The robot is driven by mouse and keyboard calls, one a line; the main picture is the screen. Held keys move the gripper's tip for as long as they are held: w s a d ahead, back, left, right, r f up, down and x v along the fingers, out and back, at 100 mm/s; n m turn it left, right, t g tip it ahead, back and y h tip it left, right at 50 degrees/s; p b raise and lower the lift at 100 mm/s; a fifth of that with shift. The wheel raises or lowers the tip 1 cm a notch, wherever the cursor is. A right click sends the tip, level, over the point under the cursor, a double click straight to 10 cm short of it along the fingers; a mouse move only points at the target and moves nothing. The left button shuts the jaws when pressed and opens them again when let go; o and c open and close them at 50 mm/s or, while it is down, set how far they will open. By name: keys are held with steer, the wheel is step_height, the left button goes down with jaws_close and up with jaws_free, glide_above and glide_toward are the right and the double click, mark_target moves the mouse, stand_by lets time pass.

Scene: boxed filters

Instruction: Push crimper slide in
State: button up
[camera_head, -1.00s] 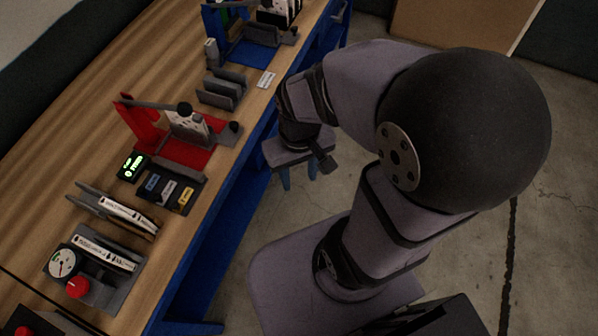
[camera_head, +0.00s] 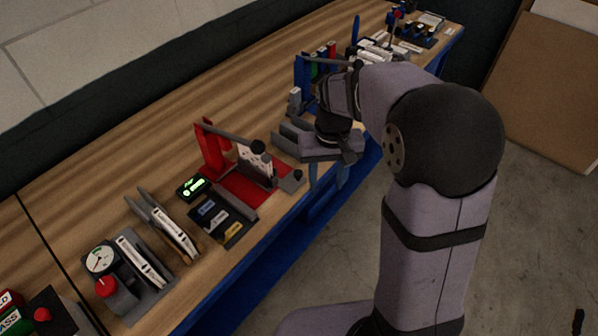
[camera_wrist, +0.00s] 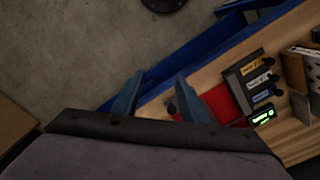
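A red fixture (camera_head: 211,150) with a grey lever arm, a red base plate and an upright white filter piece (camera_head: 255,164) stands on the bench; I take it as the crimper. A grey block with a black knob (camera_head: 298,175), which looks like its slide, sits at the plate's front edge. In the wrist view the red plate (camera_wrist: 222,104) shows right of the fingers, with a dark knob (camera_wrist: 171,107) beside the right finger. My gripper (camera_head: 328,180) is open and empty, its blue fingers apart, right of the knob near the bench's front edge. Contact cannot be told.
A black tray with labelled slots (camera_head: 222,220), a lit green display (camera_head: 193,187) and a gauge station (camera_head: 101,258) lie left. A grey slotted holder (camera_head: 291,137) and a blue fixture (camera_head: 300,72) are behind my gripper. Open floor lies in front of the bench.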

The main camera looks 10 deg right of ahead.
steer(key=b, duration=0.2)
glide_above(298, 173)
step_height(298, 173, down, 3)
steer(key=shift+w+r, duration=0.1)
steer(key=shift+w, duration=0.05)
steer(key=shift+f+p, duration=1.15)
steer(key=shift+f, duration=2.55)
jaws_close()
